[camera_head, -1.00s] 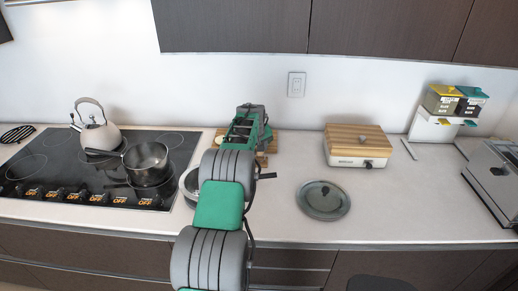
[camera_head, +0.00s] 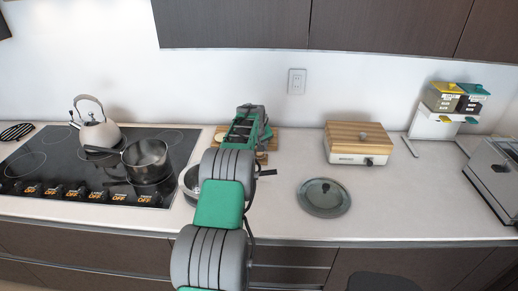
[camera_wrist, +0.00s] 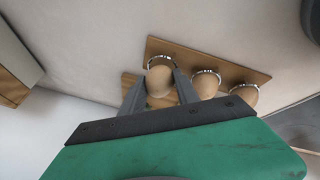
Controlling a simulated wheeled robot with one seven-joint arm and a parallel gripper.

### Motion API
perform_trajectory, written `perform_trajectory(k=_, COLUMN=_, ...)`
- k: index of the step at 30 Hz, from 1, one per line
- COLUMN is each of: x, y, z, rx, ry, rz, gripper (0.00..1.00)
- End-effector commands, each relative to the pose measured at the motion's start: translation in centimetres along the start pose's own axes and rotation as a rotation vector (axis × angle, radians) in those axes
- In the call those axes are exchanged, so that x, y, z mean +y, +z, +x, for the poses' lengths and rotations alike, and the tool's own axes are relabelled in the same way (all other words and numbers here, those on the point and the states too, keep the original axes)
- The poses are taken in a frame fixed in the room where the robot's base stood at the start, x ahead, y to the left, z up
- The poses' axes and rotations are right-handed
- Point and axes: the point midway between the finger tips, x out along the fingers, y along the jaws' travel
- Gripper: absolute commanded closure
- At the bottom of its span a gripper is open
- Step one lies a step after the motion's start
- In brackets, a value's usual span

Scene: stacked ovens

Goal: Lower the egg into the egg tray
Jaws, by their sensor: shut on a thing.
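A brown egg (camera_wrist: 159,83) is between the two fingers of my gripper (camera_wrist: 160,88) in the wrist view, and the gripper is shut on it. The wooden egg tray (camera_wrist: 185,57) has metal rings; the held egg overlaps the leftmost ring. I cannot tell whether the egg rests in that ring or is just above it. A second egg (camera_wrist: 205,86) and a third egg (camera_wrist: 242,94) sit in the other rings to the right.
A stovetop (camera_head: 60,175) with a kettle (camera_head: 99,133) and a pot (camera_head: 147,158) is at left. A round lid (camera_head: 324,198) and a wood-topped box (camera_head: 357,143) stand at right. The counter's front right is clear.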

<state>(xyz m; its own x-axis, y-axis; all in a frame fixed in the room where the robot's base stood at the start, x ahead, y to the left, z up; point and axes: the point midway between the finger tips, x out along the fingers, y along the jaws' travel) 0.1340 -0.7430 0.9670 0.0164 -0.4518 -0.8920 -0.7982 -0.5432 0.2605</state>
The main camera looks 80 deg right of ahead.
Motion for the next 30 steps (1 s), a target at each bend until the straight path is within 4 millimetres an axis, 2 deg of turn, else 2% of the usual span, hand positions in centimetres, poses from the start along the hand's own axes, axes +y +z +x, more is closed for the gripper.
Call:
perform_trajectory(k=10, x=-0.05, y=0.07, z=0.18, rx=0.0, ry=0.0, rz=0.0, gripper=0.77)
perform_trajectory(k=11, x=-0.05, y=0.07, z=0.18, rx=0.0, ry=0.0, rz=0.0, gripper=0.61)
perform_trajectory(k=19, x=-0.06, y=0.08, z=0.18, rx=0.0, ry=0.0, rz=0.0, gripper=0.39)
perform_trajectory(k=27, x=-0.07, y=0.09, z=0.13, rx=0.0, ry=0.0, rz=0.0, gripper=0.38)
perform_trajectory(k=30, x=-0.02, y=0.01, z=-0.71, rx=0.002, ry=0.001, rz=0.0, gripper=0.38)
